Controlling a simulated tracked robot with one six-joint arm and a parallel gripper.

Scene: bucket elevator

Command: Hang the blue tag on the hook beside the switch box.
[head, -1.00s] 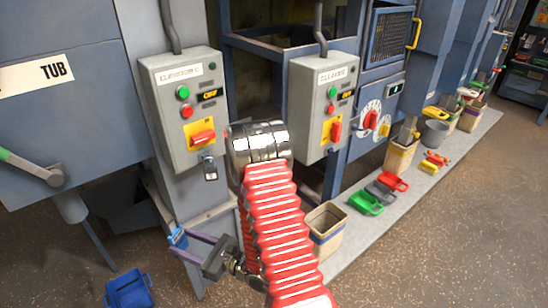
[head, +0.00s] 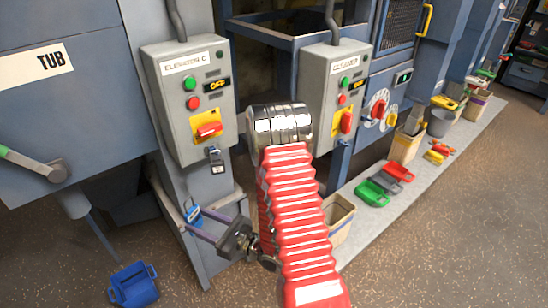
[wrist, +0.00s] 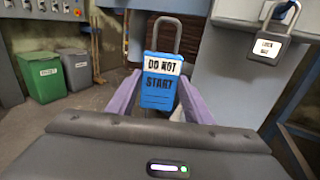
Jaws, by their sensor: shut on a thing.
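The blue tag (wrist: 158,92) has a white band, reads "DO NOT START" and has a grey loop at its top. My gripper (wrist: 157,98) is shut on it, with a purple finger on each side. In the head view the tag (head: 192,214) is small, in front of the grey-blue column below the left switch box. My gripper (head: 198,217) shows there too. The switch box (head: 190,95), labelled ELEVATOR, has green and red buttons and a red rotary handle (head: 208,130). A grey padlock (head: 216,161) hangs below the handle; it also shows in the wrist view (wrist: 272,45). I cannot make out the hook.
A second switch box (head: 328,95) stands to the right. A blue tub (head: 134,287) is on the floor at lower left. Scoops (head: 372,192) and bins (head: 338,215) line the ledge at right. Green (wrist: 42,85) and grey (wrist: 76,70) bins stand behind, in the wrist view.

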